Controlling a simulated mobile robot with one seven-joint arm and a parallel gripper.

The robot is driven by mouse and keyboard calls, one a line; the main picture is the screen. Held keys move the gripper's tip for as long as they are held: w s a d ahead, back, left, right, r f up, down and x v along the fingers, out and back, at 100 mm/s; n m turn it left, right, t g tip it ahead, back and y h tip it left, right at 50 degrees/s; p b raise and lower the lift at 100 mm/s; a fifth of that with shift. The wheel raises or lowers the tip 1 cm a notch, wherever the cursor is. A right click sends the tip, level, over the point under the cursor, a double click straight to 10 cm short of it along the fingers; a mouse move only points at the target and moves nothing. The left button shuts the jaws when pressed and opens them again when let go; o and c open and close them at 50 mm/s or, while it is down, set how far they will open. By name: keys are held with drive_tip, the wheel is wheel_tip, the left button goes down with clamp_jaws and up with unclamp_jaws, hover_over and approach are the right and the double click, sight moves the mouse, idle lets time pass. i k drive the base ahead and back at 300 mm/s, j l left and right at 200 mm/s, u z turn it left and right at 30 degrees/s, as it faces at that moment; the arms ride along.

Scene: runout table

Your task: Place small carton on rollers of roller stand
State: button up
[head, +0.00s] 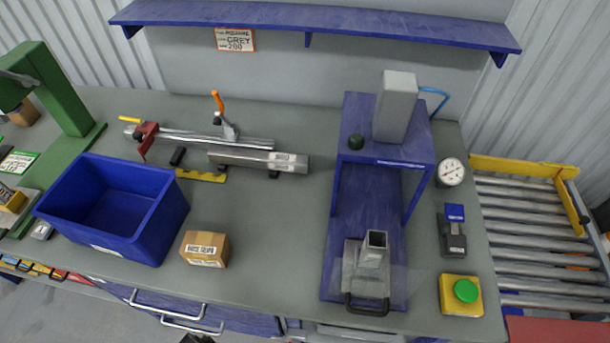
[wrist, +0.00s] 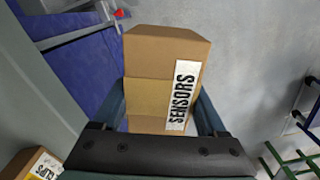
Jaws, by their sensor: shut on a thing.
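A small brown carton (wrist: 150,85) with a white label reading SENSORS is in the wrist view. My gripper (wrist: 162,100) is shut on it, with one dark finger at each side of the carton. The held carton is not clearly seen in the head view. The roller stand (head: 540,235) is at the right of the head view, beside the table. It has several grey metal rollers (head: 535,228) and a yellow end bar, and the roller part in view is bare. The roller stand is not recognisable in the wrist view.
Another labelled carton (head: 205,249) stands on the grey table (head: 275,230) beside a blue bin (head: 112,210). A blue raised stand (head: 390,130), a yellow button box (head: 460,295) and a dial gauge (head: 450,172) occupy the table's right side. A red surface (head: 555,332) lies at the lower right.

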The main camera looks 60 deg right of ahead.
sight(536, 269)
drive_tip(key=k, duration=0.95)
drive_tip(key=k+z, duration=0.1)
drive_tip(key=z, duration=0.7)
drive_tip(key=k+l+z, duration=0.1)
drive_tip(key=z, duration=1.75)
drive_tip(key=i+l+z, duration=0.1)
drive_tip(key=z, duration=0.25)
drive_tip(key=i+z, duration=0.2)
drive_tip(key=z, duration=0.2)
drive_tip(key=i+l+z, duration=0.1)
drive_tip(key=z, duration=0.25)
drive_tip(key=i+u, duration=0.25)
drive_tip(key=i, duration=0.4)
drive_tip(key=i+l+u, duration=0.25)
drive_tip(key=i, duration=0.4)
drive_tip(key=j+u, duration=0.1)
drive_tip(key=u, duration=2.55)
